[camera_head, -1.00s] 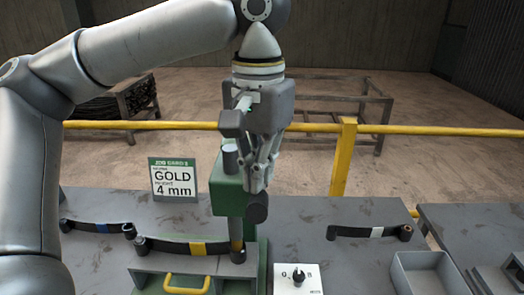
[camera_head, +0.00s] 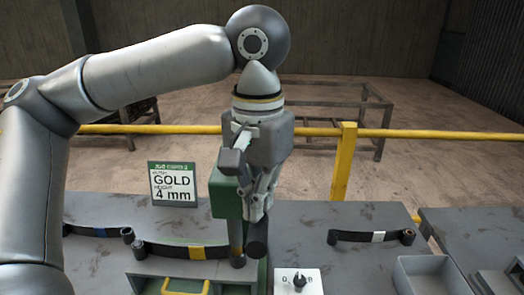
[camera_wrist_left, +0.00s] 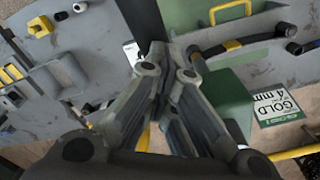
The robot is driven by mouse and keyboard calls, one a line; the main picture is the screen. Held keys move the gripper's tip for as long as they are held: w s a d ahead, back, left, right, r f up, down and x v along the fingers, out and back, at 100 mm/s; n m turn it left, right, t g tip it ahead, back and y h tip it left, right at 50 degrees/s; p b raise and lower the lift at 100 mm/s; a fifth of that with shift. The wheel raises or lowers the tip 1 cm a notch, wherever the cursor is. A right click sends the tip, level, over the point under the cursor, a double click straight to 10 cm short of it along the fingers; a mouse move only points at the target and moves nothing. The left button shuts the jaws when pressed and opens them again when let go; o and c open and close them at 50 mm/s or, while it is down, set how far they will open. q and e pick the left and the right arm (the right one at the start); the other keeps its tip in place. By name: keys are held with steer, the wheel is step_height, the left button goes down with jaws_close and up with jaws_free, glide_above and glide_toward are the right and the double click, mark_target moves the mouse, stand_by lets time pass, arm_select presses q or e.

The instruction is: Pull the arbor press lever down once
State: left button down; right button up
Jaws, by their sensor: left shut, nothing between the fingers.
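The arbor press has a green body (camera_head: 226,200) on the bench, partly hidden behind my left gripper. Its grey ram (camera_head: 236,234) reaches down to the right end of a dark leaf spring with a gold band (camera_head: 197,253). The dark round end of the lever (camera_head: 257,236) is low, in front of the press. My left gripper (camera_head: 256,217) points down with its fingers shut and empty, just above the lever end; I cannot tell if they touch. In the left wrist view the shut fingers (camera_wrist_left: 168,52) lie beside the green press body (camera_wrist_left: 230,104). My right gripper is not in view.
A card (camera_head: 173,184) reading GOLD 4 mm stands behind. Springs with a blue band (camera_head: 98,232) and a white band (camera_head: 376,236) lie at either side. A white switch box (camera_head: 298,281) and grey bin (camera_head: 430,272) are at the front. A yellow rail (camera_head: 420,134) runs behind the bench.

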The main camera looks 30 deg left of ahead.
mark_target(259, 225)
arm_select(q)
steer(key=shift+f, duration=0.15)
steer(key=shift+s+d+f+b, duration=0.15)
steer(key=shift+f+b, duration=0.15)
steer(key=shift+f, duration=0.8)
steer(key=shift+s+f+b, duration=0.15)
steer(key=shift+f+b, duration=0.15)
steer(key=shift+f, duration=0.75)
steer(key=shift+f, duration=0.95)
steer(key=shift+w+f, duration=0.2)
steer(key=shift+f, duration=0.15)
steer(key=shift+s+f, duration=0.15)
steer(key=shift+f, duration=0.35)
